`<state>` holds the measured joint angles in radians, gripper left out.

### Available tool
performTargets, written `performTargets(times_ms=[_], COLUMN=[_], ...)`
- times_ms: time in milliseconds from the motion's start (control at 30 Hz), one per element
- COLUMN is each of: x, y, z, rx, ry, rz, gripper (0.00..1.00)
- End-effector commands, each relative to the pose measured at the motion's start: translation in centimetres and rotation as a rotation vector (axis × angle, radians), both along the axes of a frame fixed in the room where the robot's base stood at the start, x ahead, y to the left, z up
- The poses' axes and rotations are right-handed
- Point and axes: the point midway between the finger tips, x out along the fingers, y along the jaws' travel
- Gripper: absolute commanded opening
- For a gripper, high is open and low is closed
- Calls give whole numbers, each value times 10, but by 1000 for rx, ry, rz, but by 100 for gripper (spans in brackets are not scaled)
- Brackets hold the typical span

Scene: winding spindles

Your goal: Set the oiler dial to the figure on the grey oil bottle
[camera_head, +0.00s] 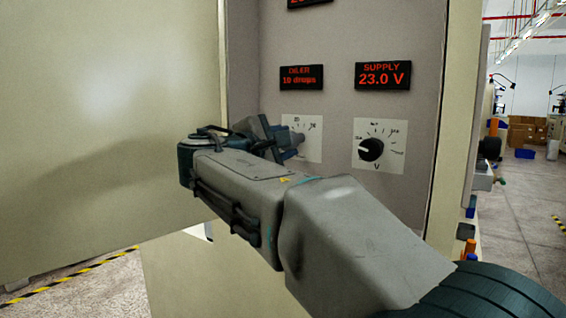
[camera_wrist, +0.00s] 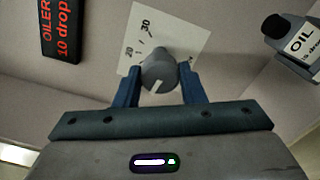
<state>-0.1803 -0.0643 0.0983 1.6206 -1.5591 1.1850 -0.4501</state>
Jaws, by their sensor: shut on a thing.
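The oiler dial (camera_wrist: 158,72) is a grey knob with a white pointer mark on a white scale plate. In the wrist view, figures 20 and 30 show on its plate. My gripper (camera_wrist: 160,84) has its blue fingers on both sides of the knob, shut on it. In the head view my gripper (camera_head: 294,143) reaches the oiler plate (camera_head: 313,150) and hides much of it. The red oiler display (camera_head: 301,77) reads 10 drops.
The supply display (camera_head: 383,76) reads 23.0 V, with its black supply knob (camera_head: 370,149) right of the oiler dial. An open cabinet door (camera_head: 100,120) stands at the left. My arm crosses in front of the panel.

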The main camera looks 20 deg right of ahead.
Motion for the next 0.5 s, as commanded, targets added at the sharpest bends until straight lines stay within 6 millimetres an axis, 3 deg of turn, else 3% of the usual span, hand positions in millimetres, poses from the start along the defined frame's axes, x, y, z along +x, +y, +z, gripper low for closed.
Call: performTargets(times_ms=[33,500], x=[0,0], y=[0,0], z=[-6,-4], rx=[29,275], ry=[-38,-351], rz=[-1,-1], gripper=[14,14])
